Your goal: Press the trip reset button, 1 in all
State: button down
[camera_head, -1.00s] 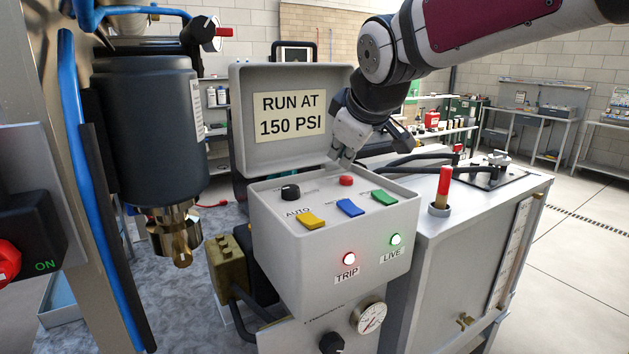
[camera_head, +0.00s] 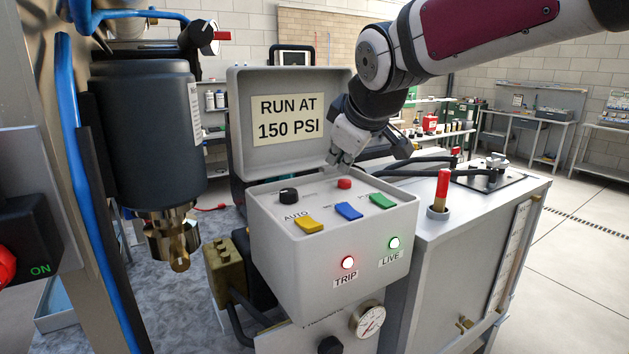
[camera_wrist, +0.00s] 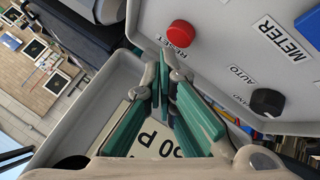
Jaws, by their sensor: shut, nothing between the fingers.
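The red round reset button (camera_head: 345,184) stands on the top panel of the grey control box (camera_head: 330,250), near its back edge. In the wrist view the button (camera_wrist: 181,33) shows beside the label "RESET". My gripper (camera_head: 339,162) is shut and empty, just behind and above the button, apart from it, by the open lid. In the wrist view the closed fingertips (camera_wrist: 165,65) lie below and left of the button.
The raised lid (camera_head: 240,120) bears a "RUN AT 150 PSI" sign (camera_head: 288,118). A black knob (camera_head: 289,195) and yellow (camera_head: 309,226), blue (camera_head: 349,211) and green (camera_head: 382,201) switches share the panel. A red-topped post (camera_head: 442,190) stands to the right.

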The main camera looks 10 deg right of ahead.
aim_at(341, 181)
jog(key=shift+f, duration=0.1)
dwell(0.5)
jog(key=shift+f, duration=0.3)
jog(key=shift+f+b, duration=0.4)
jog(key=shift+f, duration=0.05)
dwell(0.7)
jog(key=shift+r, duration=0.15)
jog(key=shift+r+p, duration=0.4)
jog(key=shift+r, duration=0.35)
jog(key=shift+r, duration=0.1)
jog(key=shift+r+p, duration=1)
jog(key=shift+r, duration=1.4)
